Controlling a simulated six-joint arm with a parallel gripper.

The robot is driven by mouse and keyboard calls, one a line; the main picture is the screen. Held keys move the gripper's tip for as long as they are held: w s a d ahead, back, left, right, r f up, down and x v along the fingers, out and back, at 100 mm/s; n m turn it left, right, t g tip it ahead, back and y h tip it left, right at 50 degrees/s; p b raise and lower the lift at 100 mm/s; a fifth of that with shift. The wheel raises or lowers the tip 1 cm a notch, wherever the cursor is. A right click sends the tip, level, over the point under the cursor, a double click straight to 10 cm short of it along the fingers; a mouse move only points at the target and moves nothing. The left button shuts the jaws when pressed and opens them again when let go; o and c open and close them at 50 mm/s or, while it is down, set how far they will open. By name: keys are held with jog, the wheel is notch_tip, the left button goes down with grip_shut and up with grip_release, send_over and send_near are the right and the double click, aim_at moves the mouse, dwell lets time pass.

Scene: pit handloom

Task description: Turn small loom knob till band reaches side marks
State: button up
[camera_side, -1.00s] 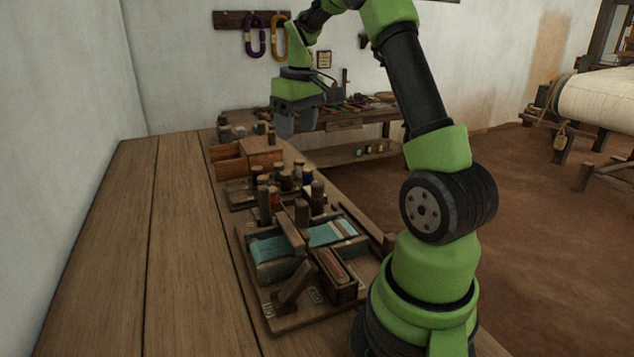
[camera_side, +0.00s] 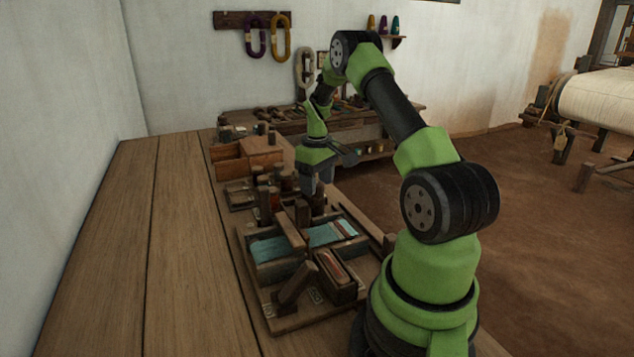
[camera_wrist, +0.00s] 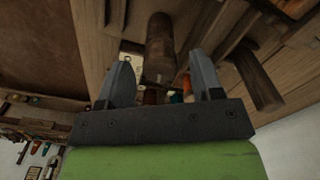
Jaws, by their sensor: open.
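The small loom (camera_side: 277,270) stands on the wooden bench, with teal cloth across it and a paler, reddish striped band (camera_side: 345,228) at the cloth's right end. Several upright wooden posts rise around its back. My gripper (camera_side: 318,188) is open, pointing down, just above a round wooden post, likely the knob (camera_side: 318,203), at the loom's back right. In the wrist view a round wooden piece (camera_wrist: 160,38) lies ahead of the gap between my open fingers (camera_wrist: 160,80). I cannot see contact. The side marks are too small to make out.
Thread spools (camera_side: 274,198) stand in a tray behind the loom, and an open wooden box (camera_side: 247,160) lies farther back. A slanted wooden handle (camera_side: 297,283) and a block (camera_side: 337,272) stand at the loom's front. The left of the bench (camera_side: 170,260) is clear.

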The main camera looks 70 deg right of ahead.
jog(key=shift+f, duration=0.2)
jog(key=shift+c, duration=0.4)
jog(key=c, duration=0.8)
jog(key=shift+c, duration=0.2)
jog(key=shift+m, duration=0.3)
jog(key=m, duration=0.3)
jog(key=shift+m, duration=0.3)
jog(key=shift+d+m, duration=0.1)
jog(key=shift+m, duration=1.9)
